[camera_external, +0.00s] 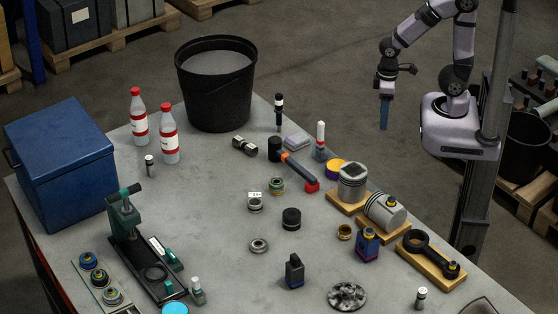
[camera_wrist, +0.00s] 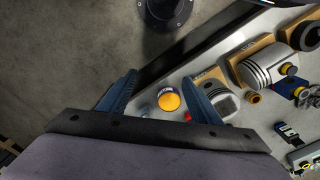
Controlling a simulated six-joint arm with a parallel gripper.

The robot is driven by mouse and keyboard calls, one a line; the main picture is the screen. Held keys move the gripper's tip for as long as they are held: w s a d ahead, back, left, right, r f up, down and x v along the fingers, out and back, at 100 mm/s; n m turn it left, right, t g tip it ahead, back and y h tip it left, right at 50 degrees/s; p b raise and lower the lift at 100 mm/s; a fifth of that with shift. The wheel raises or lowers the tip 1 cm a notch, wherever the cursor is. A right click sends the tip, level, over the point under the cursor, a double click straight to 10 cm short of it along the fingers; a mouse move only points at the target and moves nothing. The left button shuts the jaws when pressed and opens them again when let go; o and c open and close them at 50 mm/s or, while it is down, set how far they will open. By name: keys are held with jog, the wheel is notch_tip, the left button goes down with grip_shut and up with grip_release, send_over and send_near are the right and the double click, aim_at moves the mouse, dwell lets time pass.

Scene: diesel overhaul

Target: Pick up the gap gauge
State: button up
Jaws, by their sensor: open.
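My gripper (camera_external: 384,114) hangs fingers down, past the far right edge of the table. In the wrist view its two blue fingers stand wide apart (camera_wrist: 163,88), open with nothing held. I cannot tell for certain which item is the gap gauge. A small dark upright block (camera_external: 294,271) stands near the front of the table.
Pistons (camera_external: 352,180) and a connecting rod (camera_external: 432,252) lie on wooden blocks along the right edge. A black bucket (camera_external: 214,95), red-capped bottles (camera_external: 169,135), a blue box (camera_external: 62,150) and a green press (camera_external: 125,217) stand left and behind. Bare tabletop surrounds the small parts.

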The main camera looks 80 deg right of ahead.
aim_at(302, 263)
jog(key=shift+c, duration=0.4)
dwell(0.4)
